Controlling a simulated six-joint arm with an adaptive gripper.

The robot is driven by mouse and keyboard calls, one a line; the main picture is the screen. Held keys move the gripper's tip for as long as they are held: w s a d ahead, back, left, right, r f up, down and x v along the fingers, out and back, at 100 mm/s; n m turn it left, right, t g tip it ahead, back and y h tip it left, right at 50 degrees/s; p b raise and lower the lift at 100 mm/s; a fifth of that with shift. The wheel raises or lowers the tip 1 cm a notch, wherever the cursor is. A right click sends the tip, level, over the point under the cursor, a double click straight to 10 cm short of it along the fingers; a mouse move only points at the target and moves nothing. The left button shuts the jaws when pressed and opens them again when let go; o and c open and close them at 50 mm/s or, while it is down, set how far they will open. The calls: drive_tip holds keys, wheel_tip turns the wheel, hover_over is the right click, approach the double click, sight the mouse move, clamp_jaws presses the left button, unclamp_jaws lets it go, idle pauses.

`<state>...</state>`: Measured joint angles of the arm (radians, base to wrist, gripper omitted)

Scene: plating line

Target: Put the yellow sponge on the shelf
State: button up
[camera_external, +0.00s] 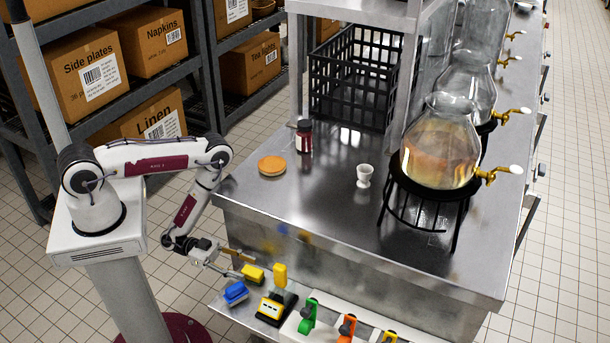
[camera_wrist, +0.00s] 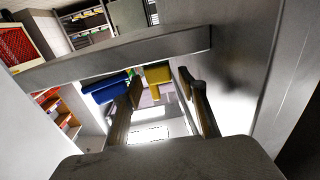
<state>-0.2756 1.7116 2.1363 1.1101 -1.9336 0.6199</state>
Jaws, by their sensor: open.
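A yellow block (camera_external: 253,273), which looks like the sponge, is on the low steel ledge (camera_external: 232,308) at the counter's front, beside a blue block (camera_external: 236,292). My gripper (camera_external: 236,265) is open and empty, its fingertips close to the yellow block's left side. In the wrist view, a yellow thing (camera_wrist: 157,74) shows beyond and between my open fingers (camera_wrist: 165,85), with a blue thing (camera_wrist: 105,88) to its left. Whether a finger touches the yellow block is unclear. A raised steel shelf (camera_external: 352,8) stands over the counter; which shelf the task means is unclear.
Another yellow item (camera_external: 280,274) stands at a black-and-yellow device (camera_external: 270,307), close right of the block. Green (camera_external: 308,316) and orange (camera_external: 346,328) items are further right. The counter (camera_external: 315,205) holds a bun (camera_external: 272,165), jar (camera_external: 304,136), white cup (camera_external: 364,175) and glass dispenser (camera_external: 440,145).

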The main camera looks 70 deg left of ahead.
drive_tip(key=shift+r, duration=0.15)
drive_tip(key=v, duration=0.7)
drive_tip(key=shift+s+a, duration=0.15)
idle(0.7)
idle(0.8)
